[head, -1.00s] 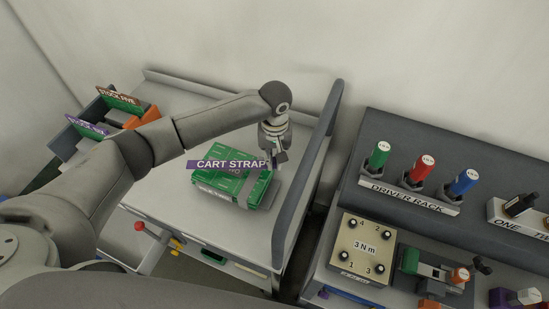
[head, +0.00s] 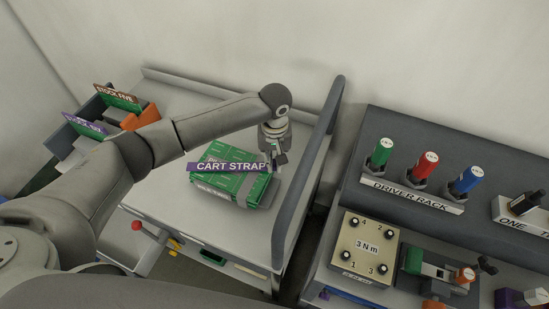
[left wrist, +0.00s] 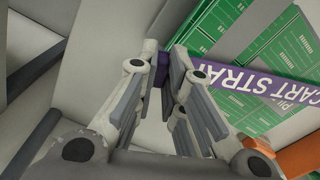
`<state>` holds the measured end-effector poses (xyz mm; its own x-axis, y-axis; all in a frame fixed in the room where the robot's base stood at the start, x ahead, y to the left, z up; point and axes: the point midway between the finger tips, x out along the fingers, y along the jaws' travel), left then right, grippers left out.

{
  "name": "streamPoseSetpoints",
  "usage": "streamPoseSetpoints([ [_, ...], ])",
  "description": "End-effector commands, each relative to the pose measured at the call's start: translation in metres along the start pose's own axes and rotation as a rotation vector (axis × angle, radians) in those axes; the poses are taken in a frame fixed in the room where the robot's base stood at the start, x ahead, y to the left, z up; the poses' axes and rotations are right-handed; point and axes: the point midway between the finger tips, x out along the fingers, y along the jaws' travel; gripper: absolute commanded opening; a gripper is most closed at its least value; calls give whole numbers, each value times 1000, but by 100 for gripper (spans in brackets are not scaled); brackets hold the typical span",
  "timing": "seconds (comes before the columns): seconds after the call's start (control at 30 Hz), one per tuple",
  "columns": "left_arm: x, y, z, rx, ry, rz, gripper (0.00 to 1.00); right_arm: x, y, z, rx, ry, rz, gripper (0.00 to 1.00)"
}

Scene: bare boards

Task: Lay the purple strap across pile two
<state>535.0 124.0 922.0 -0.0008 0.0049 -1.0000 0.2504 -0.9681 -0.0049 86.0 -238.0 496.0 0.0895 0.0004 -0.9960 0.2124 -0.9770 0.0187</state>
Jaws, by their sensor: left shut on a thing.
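The purple strap (head: 218,167) reads "CART STRAP" and lies over or just above a stack of green boards (head: 237,189) on the grey cart top. The strap also shows in the left wrist view (left wrist: 262,84), with the green boards (left wrist: 222,32) beneath it. My left gripper (head: 277,163) is shut on the strap's right end, at the right side of the stack. In the left wrist view its fingers (left wrist: 163,82) close around a purple end piece. I cannot tell whether the strap touches the boards. The pile's label is mostly hidden. My right gripper is out of view.
The cart has a raised grey rail (head: 308,170) on its right. Stock bins (head: 118,118) stand at the left. A driver rack (head: 414,192) and a torque block marked 3 Nm (head: 359,247) stand on the bench at right. The cart top behind the stack is clear.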

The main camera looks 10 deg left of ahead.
Motion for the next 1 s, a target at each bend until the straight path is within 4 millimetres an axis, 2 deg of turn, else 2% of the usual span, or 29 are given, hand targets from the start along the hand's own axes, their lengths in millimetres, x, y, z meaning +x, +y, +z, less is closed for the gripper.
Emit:
streamPoseSetpoints([
  [0.27,6,0,0,0,1,0,0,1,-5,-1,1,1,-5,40],
  [0.3,6,0,0,0,1,0,14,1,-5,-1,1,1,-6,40],
  [0.47,5,0,0,0,1,0,34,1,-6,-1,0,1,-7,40],
  [0.8,3,0,0,0,1,1,35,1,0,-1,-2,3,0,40],
  [0.87,-1,1,-1,0,2,2,35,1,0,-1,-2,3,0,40],
  [1.0,-23,1,-1,0,4,4,35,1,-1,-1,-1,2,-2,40],
])
